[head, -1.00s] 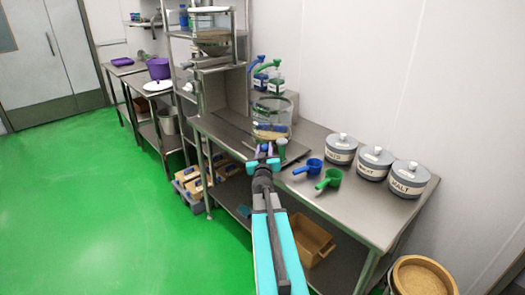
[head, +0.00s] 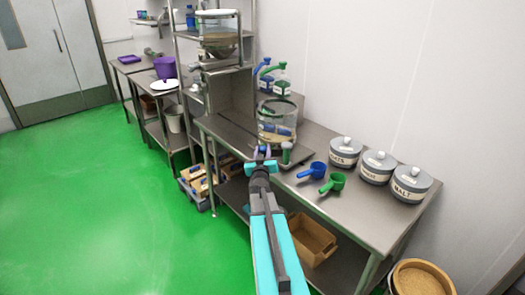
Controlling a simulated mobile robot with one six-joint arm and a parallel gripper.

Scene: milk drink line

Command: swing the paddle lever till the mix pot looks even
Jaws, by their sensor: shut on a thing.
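The mix pot (head: 278,110) is a clear round vessel on the steel table. Pale tan liquid with blue patches shows low inside it, so its colour is not uniform. My gripper (head: 263,153) is at the table's front edge, just in front of the pot and a little left of its middle. It is shut on the paddle lever, which is mostly hidden by the fingers. A short green-topped post (head: 286,153) stands just right of my gripper.
A blue scoop (head: 312,170) and a green scoop (head: 333,183) lie right of my gripper. Lidded canisters, one marked MALT (head: 411,184), stand along the wall. Two pump bottles (head: 281,80) stand behind the pot. The green floor (head: 110,200) on the left is clear.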

